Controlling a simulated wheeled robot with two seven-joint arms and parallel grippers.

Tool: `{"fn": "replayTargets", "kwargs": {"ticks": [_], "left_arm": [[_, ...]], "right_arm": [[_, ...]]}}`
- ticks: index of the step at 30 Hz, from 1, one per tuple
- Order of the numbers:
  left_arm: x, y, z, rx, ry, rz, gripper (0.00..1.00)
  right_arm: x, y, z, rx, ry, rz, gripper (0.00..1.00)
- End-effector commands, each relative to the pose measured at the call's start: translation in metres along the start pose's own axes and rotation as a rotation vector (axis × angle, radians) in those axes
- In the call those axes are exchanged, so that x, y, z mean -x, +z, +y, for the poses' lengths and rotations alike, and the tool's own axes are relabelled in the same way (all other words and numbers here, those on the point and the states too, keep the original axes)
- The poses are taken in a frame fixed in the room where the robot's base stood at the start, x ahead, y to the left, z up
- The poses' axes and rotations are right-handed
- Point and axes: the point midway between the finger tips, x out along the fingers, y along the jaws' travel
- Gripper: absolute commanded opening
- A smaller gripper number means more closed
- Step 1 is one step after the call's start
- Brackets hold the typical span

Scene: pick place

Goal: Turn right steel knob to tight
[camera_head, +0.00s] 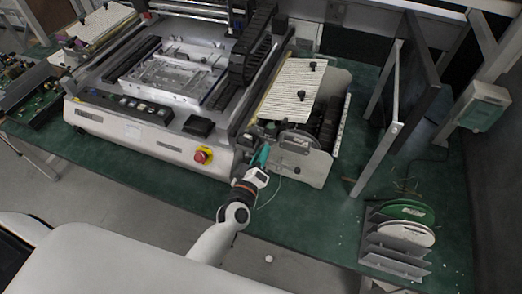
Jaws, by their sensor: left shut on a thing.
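My left gripper (262,157) reaches up from the bottom of the head view to the front right side of the white and grey machine (155,137). Its teal fingers are shut at the machine's edge, beside the metal side unit (313,167). They are shut on a small part there, which fits the right steel knob. The knob itself is mostly hidden by the fingers and too small to make out clearly. Whether it is tight cannot be seen. My right gripper is not in view.
A red and yellow emergency button (202,156) sits on the machine's front, left of my gripper. A green table (325,207) carries the machine. A metal frame (388,130) and a rack with reels (405,232) stand at the right. Table between is mostly clear.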

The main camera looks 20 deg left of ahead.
Motion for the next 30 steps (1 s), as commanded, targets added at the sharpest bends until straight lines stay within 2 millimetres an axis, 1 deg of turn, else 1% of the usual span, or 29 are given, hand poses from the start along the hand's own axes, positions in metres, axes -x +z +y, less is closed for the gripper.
{"fn": "replayTargets", "kwargs": {"ticks": [1,15,24,30], "left_arm": [[0.0,0.001,-0.002,-0.046,0.002,0.003,0.01],[0.001,0.001,-0.001,-0.492,0.002,0.003,0.01],[0.0,0.0,0.0,-0.737,0.001,0.003,0.01],[0.0,0.0,0.0,-0.851,0.001,0.001,0.01]], "right_arm": [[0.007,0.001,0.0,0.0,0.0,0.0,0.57],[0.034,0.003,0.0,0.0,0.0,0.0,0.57],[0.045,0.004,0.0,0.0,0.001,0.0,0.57],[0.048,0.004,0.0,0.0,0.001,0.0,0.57]]}}
